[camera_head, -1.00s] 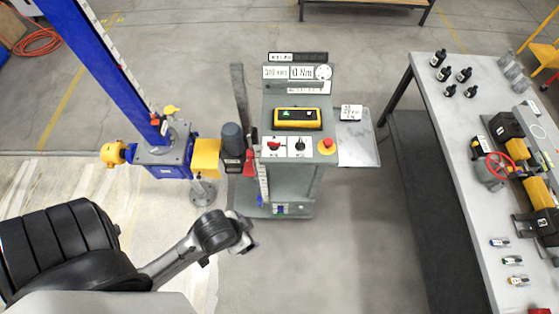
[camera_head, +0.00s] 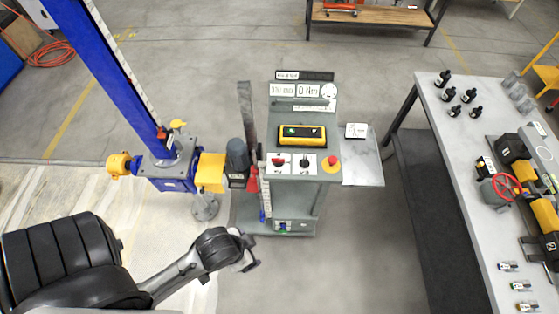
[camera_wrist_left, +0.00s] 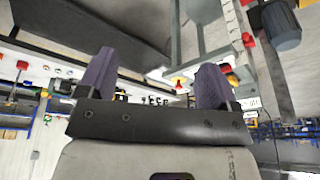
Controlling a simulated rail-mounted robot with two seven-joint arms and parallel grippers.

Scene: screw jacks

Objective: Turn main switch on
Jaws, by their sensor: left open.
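The grey control console (camera_head: 320,180) stands in the middle of the head view. Its sloped panel carries a red rotary switch (camera_head: 278,162) on a white plate, a black knob (camera_head: 304,161) on another white plate, and a red mushroom button (camera_head: 333,161) on yellow. The labels are too small to read. My left gripper (camera_head: 250,256) is in front of and below the console, apart from it. In the left wrist view the left gripper (camera_wrist_left: 156,75) has its fingers spread and nothing between them. My right gripper is in neither view.
A blue screw jack (camera_head: 172,170) with a dark motor (camera_head: 238,160) stands close left of the console. A yellow device (camera_head: 302,135) sits on the panel. A side shelf (camera_head: 362,172) juts right. A workbench (camera_head: 450,155) stands at right; the floor between is clear.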

